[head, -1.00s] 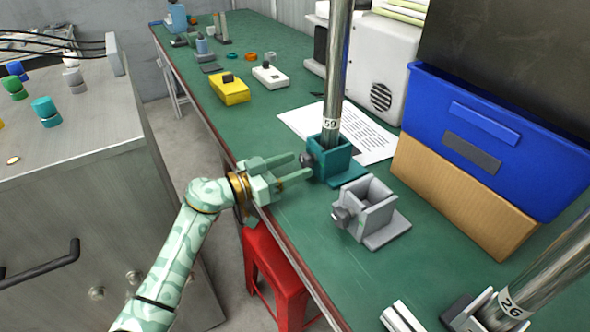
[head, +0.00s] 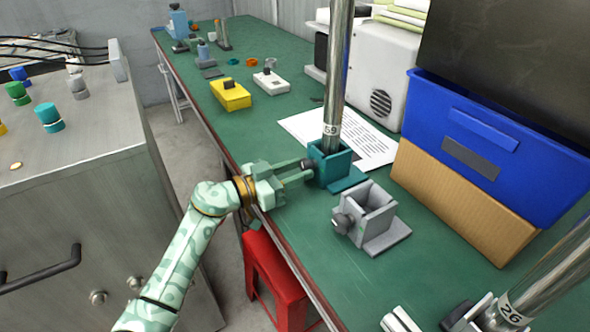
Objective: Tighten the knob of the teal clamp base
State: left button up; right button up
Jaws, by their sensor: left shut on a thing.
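The teal clamp base (head: 334,171) stands on the green table, with a steel pole (head: 338,75) tagged 59 upright in its socket. Its dark knob (head: 307,168) is on its left side. My left gripper (head: 300,170) is shut on this knob, with its pale green fingers on either side of it and partly hiding it. The left arm comes in from the lower left over the table's edge. My right gripper is not in view.
A grey clamp base (head: 372,217) with an empty socket stands in front of the teal one. A printed sheet (head: 368,142) lies behind. A blue bin (head: 500,140) on a cardboard box (head: 455,205) stands right. Another pole (head: 545,275), tagged 26, is at lower right.

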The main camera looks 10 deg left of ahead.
pick_arm(q)
jog(key=shift+r+m+p, duration=0.15)
jog(key=shift+m+p, duration=0.35)
jog(key=shift+m, duration=0.1)
jog(key=shift+m+p, duration=0.5)
jog(key=shift+m, duration=1.2)
jog(key=shift+a+f+m+p, duration=0.1)
jog(key=shift+f+m+p, duration=0.2)
jog(key=shift+m, duration=0.4)
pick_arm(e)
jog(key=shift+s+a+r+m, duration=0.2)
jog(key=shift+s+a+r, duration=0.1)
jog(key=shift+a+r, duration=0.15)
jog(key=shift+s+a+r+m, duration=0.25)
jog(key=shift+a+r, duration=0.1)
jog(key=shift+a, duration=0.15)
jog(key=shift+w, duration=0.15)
pick_arm(q)
jog(key=o, duration=1)
jog(key=shift+r, duration=0.1)
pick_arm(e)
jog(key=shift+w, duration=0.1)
